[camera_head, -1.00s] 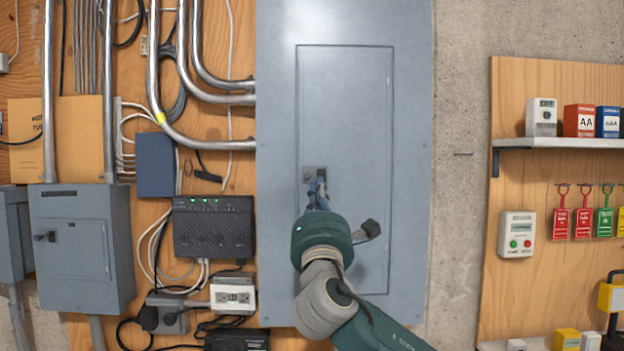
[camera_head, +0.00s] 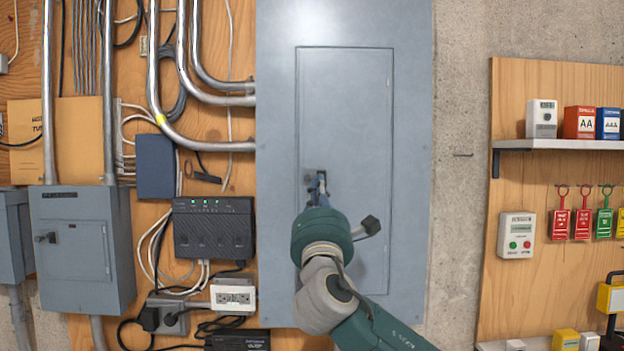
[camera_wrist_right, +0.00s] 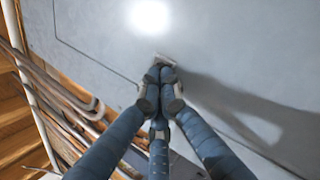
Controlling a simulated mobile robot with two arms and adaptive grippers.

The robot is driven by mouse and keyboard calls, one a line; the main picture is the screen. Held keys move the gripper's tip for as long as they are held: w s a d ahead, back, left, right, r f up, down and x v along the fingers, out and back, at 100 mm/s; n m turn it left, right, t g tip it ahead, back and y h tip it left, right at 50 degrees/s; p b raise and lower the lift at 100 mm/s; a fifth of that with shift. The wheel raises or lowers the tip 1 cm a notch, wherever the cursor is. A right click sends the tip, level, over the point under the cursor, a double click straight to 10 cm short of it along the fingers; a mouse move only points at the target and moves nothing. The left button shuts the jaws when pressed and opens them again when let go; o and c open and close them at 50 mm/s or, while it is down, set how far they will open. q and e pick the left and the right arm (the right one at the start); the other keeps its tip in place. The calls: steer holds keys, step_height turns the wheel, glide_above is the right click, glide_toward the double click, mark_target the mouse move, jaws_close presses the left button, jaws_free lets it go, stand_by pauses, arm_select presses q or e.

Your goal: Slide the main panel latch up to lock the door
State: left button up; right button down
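The main panel (camera_head: 275,120) is a tall grey metal cabinet with an inset door (camera_head: 345,110), which looks flush with its frame. The small dark latch (camera_head: 309,176) is at the door's left edge, partly hidden by my right gripper (camera_head: 318,184). That gripper points up at the latch from below, its blue fingers close together. In the right wrist view the fingertips (camera_wrist_right: 160,78) are drawn together just at the small metallic latch piece (camera_wrist_right: 165,58). I cannot tell whether any of the latch is between them. My left gripper is not in view.
Conduits (camera_head: 155,80) and a black router box (camera_head: 213,228) are left of the panel. A smaller grey box (camera_head: 80,250) is further left. At right, a wooden board holds a shelf (camera_head: 560,143) and hanging tags (camera_head: 583,222). Bare concrete (camera_head: 460,210) lies between.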

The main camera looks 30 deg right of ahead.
steer(key=shift+r, duration=0.2)
steer(key=shift+f, duration=0.25)
stand_by(0.5)
steer(key=s+a, duration=0.3)
steer(key=s, duration=0.3)
steer(key=shift+a+p, duration=0.3)
steer(key=shift+a, duration=0.05)
stand_by(0.5)
